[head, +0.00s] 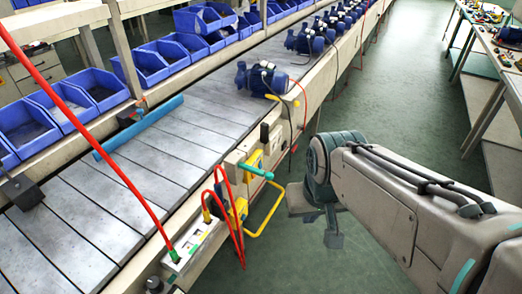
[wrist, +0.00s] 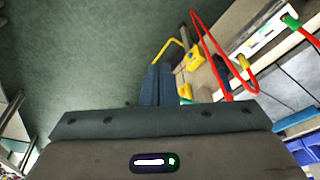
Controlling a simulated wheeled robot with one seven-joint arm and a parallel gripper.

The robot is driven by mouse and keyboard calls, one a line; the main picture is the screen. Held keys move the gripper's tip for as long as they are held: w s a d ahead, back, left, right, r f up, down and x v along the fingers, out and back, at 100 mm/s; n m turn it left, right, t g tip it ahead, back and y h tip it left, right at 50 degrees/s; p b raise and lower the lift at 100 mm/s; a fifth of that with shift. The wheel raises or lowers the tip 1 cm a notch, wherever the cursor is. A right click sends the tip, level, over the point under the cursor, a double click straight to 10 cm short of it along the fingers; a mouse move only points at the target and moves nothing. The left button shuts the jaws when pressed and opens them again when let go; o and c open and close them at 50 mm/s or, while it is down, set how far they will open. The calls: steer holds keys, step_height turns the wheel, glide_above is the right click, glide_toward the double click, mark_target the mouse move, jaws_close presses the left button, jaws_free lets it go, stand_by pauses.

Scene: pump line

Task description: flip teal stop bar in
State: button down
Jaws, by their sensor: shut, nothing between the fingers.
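A long blue-teal bar (head: 138,128) lies at a slant over the grey slatted conveyor, along its far side below the blue bins. A short teal-green handle (head: 255,171) sticks out at the near side of the conveyor, beside a yellow bracket; I cannot tell which of the two is the stop bar. My gripper (head: 332,236) hangs to the right of the conveyor, apart from both. In the wrist view its fingers (wrist: 157,84) are together and empty, over the green floor.
A yellow loop handle (head: 268,212) and red hoses (head: 235,215) stick out from the conveyor's near side, left of my gripper. Blue pumps (head: 262,78) stand on the conveyor. Blue bins (head: 62,105) line its far side. Green floor is clear toward the right bench (head: 490,90).

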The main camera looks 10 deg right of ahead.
steer(key=shift+s+d, duration=0.1)
steer(key=shift+s, duration=0.05)
steer(key=w+d+f+m+g+y+b, duration=0.25)
steer(key=w+f+m+y, duration=0.45)
steer(key=w+f+m, duration=0.35)
steer(key=w+d+f+m+t+y, duration=0.2)
steer(key=w+d+m+t+y, duration=0.1)
steer(key=w+d+m, duration=0.2)
steer(key=w+d+f+m+t+y+b, duration=0.1)
steer(key=w+d+f+m+t+y, duration=0.2)
steer(key=w+d+m, duration=0.3)
steer(key=shift+w+m+y, duration=0.3)
steer(key=shift+m+y, duration=0.35)
steer(key=shift+y, duration=0.05)
steer(key=shift+a+f, duration=0.1)
steer(key=x, duration=1.4)
steer(key=shift+p, duration=0.35)
